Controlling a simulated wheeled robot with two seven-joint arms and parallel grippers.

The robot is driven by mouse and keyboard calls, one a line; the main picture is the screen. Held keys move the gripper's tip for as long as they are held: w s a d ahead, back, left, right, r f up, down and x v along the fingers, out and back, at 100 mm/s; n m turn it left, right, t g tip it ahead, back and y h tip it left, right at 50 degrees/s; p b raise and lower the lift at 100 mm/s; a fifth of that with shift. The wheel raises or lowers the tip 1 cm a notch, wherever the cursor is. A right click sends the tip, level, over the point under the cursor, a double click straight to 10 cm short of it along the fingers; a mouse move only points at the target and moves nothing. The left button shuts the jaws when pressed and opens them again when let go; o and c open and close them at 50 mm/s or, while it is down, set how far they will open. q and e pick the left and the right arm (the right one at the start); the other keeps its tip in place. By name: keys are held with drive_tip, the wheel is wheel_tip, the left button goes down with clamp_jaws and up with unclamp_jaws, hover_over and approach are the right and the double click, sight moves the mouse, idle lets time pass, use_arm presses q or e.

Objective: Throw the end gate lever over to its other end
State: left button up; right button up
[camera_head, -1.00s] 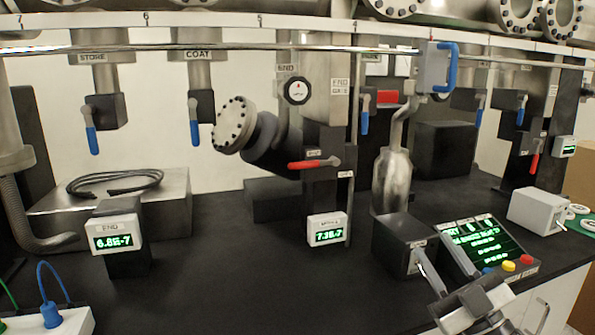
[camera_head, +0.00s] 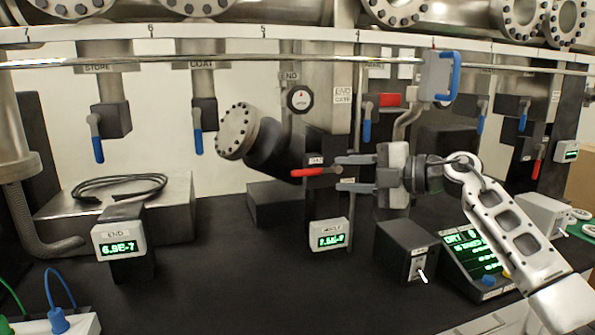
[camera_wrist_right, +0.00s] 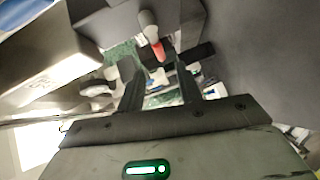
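The end gate lever (camera_head: 312,172) is a red handle on the dark body below the column labelled END GATE (camera_head: 342,97). It lies nearly level, with its free end to the left. My right gripper (camera_head: 339,173) comes in from the right, open, one finger above the other, with its tips at the lever's right end. In the right wrist view, a red piece with a pale end (camera_wrist_right: 157,48) shows just beyond the open fingers (camera_wrist_right: 160,78). I cannot tell whether they touch it. My left gripper is out of view.
A blue-handled grey box (camera_head: 437,76) hangs on the rail above my right gripper. A dark switch box (camera_head: 405,252) and a green display panel (camera_head: 470,255) stand below my right arm. A flanged cylinder (camera_head: 238,131) juts out left of the lever.

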sight(310, 173)
drive_tip(key=x, duration=1.1)
drive_tip(key=shift+a, duration=0.15)
clamp_jaws()
